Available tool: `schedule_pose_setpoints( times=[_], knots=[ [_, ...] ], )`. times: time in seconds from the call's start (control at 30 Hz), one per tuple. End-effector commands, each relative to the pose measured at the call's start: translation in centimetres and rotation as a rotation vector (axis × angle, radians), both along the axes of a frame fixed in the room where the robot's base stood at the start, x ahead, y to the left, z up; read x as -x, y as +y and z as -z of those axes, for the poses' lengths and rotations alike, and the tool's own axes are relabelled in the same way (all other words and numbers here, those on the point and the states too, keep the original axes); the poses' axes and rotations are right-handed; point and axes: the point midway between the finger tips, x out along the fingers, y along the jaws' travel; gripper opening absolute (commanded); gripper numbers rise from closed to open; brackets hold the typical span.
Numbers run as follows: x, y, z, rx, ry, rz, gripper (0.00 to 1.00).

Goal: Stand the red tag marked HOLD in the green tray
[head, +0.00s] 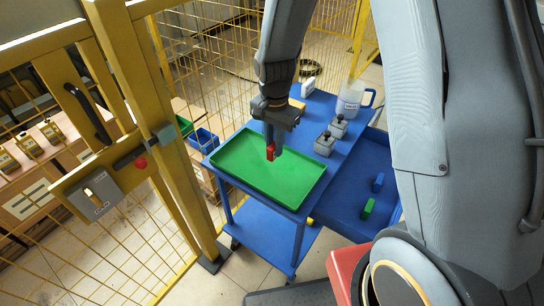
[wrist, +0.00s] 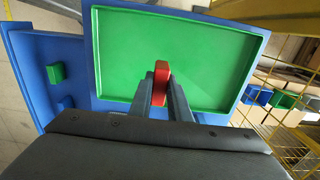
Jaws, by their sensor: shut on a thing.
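The red tag (head: 271,151) is held between the fingers of my gripper (head: 276,143), over the green tray (head: 232,172). The wrist view also shows the red tag (wrist: 160,84) upright between the two fingers of my gripper (wrist: 161,98), with the green tray (wrist: 210,24) behind it. I cannot tell whether the tag's lower edge touches the tray floor. Its HOLD marking is not readable. The tray looks otherwise empty and sits on the blue cart (head: 233,207).
Two grey boxes with black knobs, one of them here (head: 325,145), and a clear jug (head: 350,100) stand beside the tray. A lower blue tray holds a blue block (head: 378,182) and a green block (head: 368,208). A yellow mesh fence (head: 210,60) stands behind and left.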

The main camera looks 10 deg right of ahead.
Motion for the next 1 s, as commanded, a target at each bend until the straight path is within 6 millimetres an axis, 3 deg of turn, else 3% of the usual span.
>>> schedule_pose_setpoints(
  times=[0.6, 1.0],
  knots=[
    [0.1, 0.1, 6.0, 0.0, 0.001, -0.002, 0.0],
    [0.0, 0.1, 6.5, -0.001, -0.001, -0.003, 0.0]
  ],
)
